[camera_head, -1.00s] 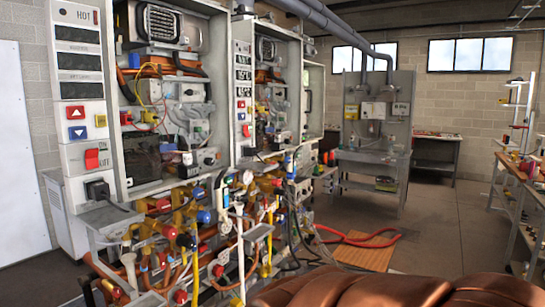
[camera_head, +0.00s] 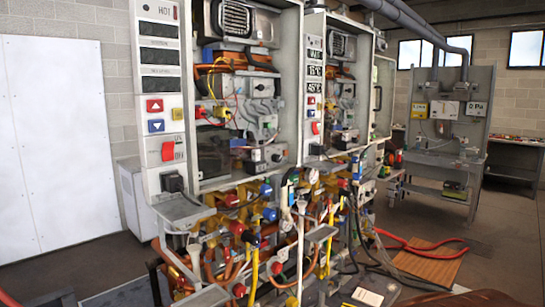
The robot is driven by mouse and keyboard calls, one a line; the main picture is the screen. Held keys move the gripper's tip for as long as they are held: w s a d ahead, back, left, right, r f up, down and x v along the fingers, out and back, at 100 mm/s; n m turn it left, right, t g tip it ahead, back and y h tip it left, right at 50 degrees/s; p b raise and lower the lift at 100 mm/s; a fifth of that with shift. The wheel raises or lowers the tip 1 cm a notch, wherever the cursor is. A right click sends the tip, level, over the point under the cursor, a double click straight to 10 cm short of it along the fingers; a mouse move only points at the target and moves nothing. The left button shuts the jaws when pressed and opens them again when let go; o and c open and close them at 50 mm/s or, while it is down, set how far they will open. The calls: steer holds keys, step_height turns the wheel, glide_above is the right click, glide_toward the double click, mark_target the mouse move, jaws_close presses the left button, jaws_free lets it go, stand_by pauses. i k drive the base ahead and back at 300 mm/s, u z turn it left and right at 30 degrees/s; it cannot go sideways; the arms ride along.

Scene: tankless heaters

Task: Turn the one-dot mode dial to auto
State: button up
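Two open tankless heater units stand in the head view, a nearer one (camera_head: 205,100) at the centre left and a farther one (camera_head: 310,85) behind it to the right. Dark round knobs show on grey boxes inside the nearer unit, one higher (camera_head: 262,87) and one lower (camera_head: 276,156). Similar small parts show inside the farther unit. Dot marks and an auto label are too small to read, so I cannot tell which knob is the one-dot mode dial or how it is set. My gripper is not in view.
The nearer unit's control panel (camera_head: 160,90) has displays, red and blue buttons and a red switch. Pipes and coloured valves (camera_head: 265,230) crowd below. A red hose (camera_head: 405,243) and wooden board (camera_head: 430,260) lie on the floor at right. A grey workstation (camera_head: 445,130) stands behind.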

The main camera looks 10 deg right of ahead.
mark_target(277, 158)
steer(key=z, duration=1.25)
steer(key=i, duration=0.5)
steer(key=u, duration=2.2)
